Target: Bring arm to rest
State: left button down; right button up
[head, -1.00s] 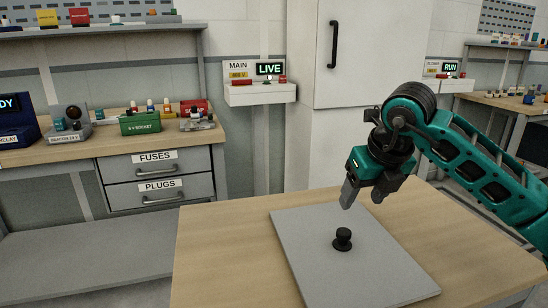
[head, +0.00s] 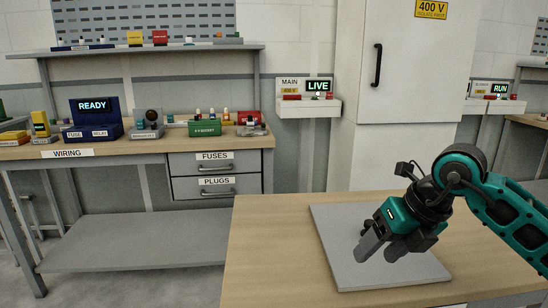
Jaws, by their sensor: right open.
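My right gripper (head: 377,254) comes in from the right on a teal and black arm. It is open and empty, with its grey fingers pointing down and to the left over the grey plate (head: 336,227). The plate lies flat on the wooden table (head: 270,250). The black knob that stood on the plate earlier cannot be made out now; the gripper covers that area. My left gripper is not in view.
A wooden workbench (head: 110,153) with FUSES and PLUGS drawers stands at the back left, holding a blue READY box (head: 95,112) and several small devices. A tall white cabinet (head: 400,90) and a MAIN panel reading LIVE (head: 308,107) stand behind. The table's left part is clear.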

jog(key=s+a+r+m+y+p, duration=0.2)
jog(key=s+a+m+y, duration=0.15)
jog(key=a+y, duration=0.45)
jog(key=s+a+r+m+y+p, duration=0.2)
jog(key=s+a+y, duration=0.2)
jog(key=a+y, duration=0.35)
jog(key=w+d+f+m+t+h+p, duration=0.1)
jog(key=d+f+m+t+h, duration=0.5)
jog(key=m, duration=0.5)
jog(key=w+d+f+m+t+h+p, duration=0.1)
jog(key=d+f+m+t+h+p, duration=0.15)
jog(key=m+t+h, duration=0.45)
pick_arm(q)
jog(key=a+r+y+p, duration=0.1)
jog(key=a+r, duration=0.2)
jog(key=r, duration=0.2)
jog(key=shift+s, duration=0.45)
pick_arm(e)
jog(key=s+d+f+m+g+h, duration=0.2)
jog(key=s+d+f+m, duration=0.1)
jog(key=s+f+m, duration=0.3)
jog(key=s+d+f+m+g+h, duration=0.2)
jog(key=s+f+m, duration=0.4)
jog(key=f, duration=0.4)
jog(key=shift+s+d+f+g, duration=0.25)
jog(key=shift+d+f+g, duration=0.15)
jog(key=shift+d+g, duration=0.35)
